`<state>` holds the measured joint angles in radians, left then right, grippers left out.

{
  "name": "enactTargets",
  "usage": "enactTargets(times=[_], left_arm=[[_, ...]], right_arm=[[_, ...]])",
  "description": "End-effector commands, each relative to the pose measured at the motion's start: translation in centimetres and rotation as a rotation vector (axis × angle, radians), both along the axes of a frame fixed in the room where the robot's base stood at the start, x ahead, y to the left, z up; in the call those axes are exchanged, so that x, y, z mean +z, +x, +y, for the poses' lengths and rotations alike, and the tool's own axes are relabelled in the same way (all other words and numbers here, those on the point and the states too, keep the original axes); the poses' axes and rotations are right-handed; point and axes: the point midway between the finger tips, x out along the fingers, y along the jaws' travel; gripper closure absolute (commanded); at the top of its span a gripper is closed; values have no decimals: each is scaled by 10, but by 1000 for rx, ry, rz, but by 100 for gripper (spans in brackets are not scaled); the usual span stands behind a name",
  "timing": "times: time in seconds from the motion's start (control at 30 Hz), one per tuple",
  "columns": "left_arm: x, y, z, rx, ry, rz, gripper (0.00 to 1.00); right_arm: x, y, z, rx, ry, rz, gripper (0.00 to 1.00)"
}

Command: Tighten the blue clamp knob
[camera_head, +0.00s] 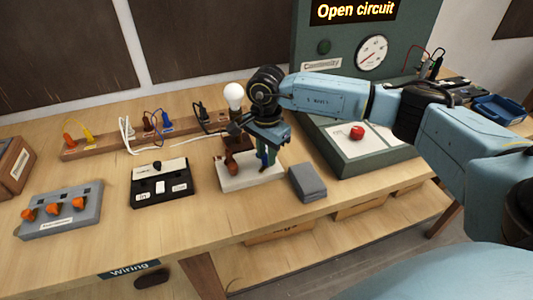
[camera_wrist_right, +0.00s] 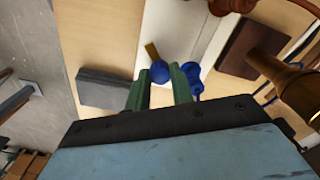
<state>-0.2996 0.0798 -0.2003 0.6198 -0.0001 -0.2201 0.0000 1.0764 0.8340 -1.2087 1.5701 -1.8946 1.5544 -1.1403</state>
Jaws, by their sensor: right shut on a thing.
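The blue clamp knob (camera_wrist_right: 159,71) shows as a round blue end between the green fingertips of my right gripper (camera_wrist_right: 161,88) in the right wrist view. More blue (camera_wrist_right: 194,76) shows just right of the right finger. In the head view my right gripper (camera_head: 266,154) reaches down over the white base (camera_head: 236,183) of the lamp stand, shut on the knob, which is mostly hidden there. A brass piece (camera_wrist_right: 152,50) lies beside the blue end. My left gripper is not in view.
A grey block (camera_head: 307,183) lies right of the white base. A black box (camera_head: 162,186) and a grey box with orange knobs (camera_head: 60,210) stand to the left. A bulb (camera_head: 234,95) and a wired wooden rail (camera_head: 100,146) are behind. The tester display reads "Open circuit" (camera_head: 355,11).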

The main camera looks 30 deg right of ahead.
Motion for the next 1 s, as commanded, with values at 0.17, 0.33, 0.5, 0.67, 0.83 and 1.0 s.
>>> enactTargets(times=[0.17, 0.33, 0.5, 0.67, 0.83, 1.0], left_arm=[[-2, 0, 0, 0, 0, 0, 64], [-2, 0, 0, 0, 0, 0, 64], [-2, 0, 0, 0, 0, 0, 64], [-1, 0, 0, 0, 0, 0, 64], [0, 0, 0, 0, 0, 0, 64], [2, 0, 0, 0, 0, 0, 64]], right_arm=[[1, 1, 0, -169, 1, -3, 100], [1, 1, 0, -330, 0, -2, 100], [1, 1, 0, -492, -1, -2, 100], [1, 1, -1, -644, -1, -3, 100], [2, 1, -1, -806, -1, -3, 100], [2, 1, -1, -967, -1, -2, 100]])
